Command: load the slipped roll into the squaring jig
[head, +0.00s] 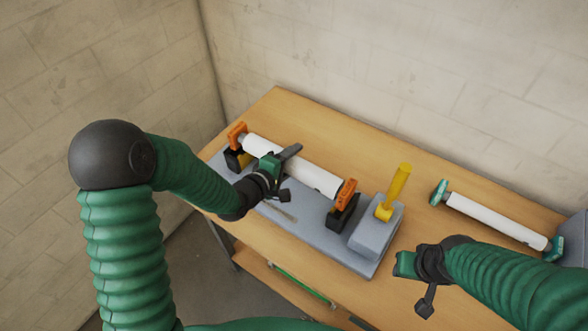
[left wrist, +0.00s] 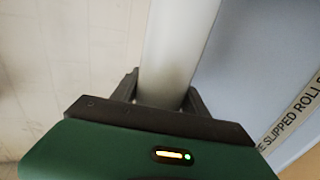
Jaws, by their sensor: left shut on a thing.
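A white roll (head: 312,176) spans the length of the grey jig (head: 310,232), between two black supports with orange parts, the left (head: 237,135) and the right (head: 346,193). My left gripper (head: 284,172) is shut on the roll near its middle. In the left wrist view the roll (left wrist: 180,45) runs between the two dark fingers. I cannot tell whether the roll's ends rest fully in the supports. My right gripper (head: 410,265) hangs at the front right, apart from the jig; its jaws are not clear.
A yellow lever (head: 395,188) stands upright on a grey block at the jig's right end. Another white roll (head: 495,221) with teal ends lies at the right of the wooden table (head: 300,112). A label reading "SLIPPED ROLL" (left wrist: 295,110) shows in the left wrist view.

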